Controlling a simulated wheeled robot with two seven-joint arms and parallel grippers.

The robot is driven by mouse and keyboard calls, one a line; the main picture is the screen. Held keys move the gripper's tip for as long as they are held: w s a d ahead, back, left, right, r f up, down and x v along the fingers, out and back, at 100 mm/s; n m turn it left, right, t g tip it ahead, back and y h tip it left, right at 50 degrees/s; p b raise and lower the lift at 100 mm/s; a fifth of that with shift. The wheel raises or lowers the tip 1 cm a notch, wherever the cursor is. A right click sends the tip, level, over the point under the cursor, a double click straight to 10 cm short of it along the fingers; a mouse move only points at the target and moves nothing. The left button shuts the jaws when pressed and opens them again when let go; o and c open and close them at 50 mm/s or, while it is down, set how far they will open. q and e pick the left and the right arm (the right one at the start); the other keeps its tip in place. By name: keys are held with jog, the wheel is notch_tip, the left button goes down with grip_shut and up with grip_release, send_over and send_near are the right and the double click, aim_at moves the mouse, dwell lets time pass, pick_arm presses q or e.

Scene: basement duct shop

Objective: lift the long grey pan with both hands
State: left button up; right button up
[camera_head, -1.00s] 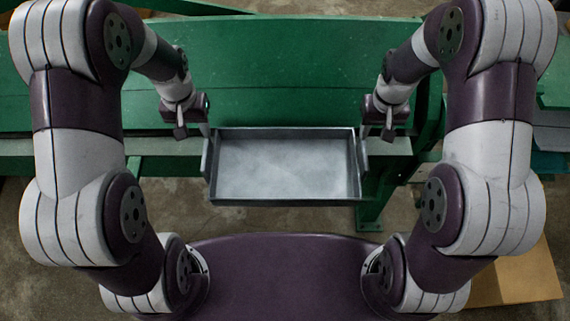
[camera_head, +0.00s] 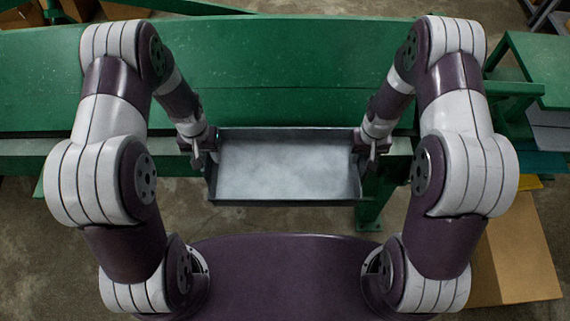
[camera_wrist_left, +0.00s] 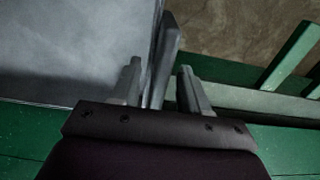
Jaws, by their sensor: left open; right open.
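The long grey pan (camera_head: 284,198) is a shallow rectangular tray that lies level in the middle of the head view, at the front edge of the green bench. My left gripper (camera_head: 205,158) is at the pan's left end and my right gripper (camera_head: 364,160) at its right end. In the left wrist view, the fingers of my left gripper (camera_wrist_left: 158,88) are open, one on each side of the pan's end wall (camera_wrist_left: 163,60), with a gap visible on the right. The right gripper is open; its fingertips are partly hidden by the wrist.
The green bench (camera_head: 290,60) stretches across behind the pan. A green leg (camera_head: 378,200) stands below it at right. A cardboard box (camera_head: 515,250) lies on the floor at lower right, and a smaller green table (camera_head: 540,65) stands at far right.

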pick_arm(q)
grip_shut()
pick_arm(e)
grip_shut()
pick_arm(q)
jog(key=shift+w+a+r, duration=0.1)
pick_arm(e)
jog(key=shift+d, duration=0.15)
dwell(1.0)
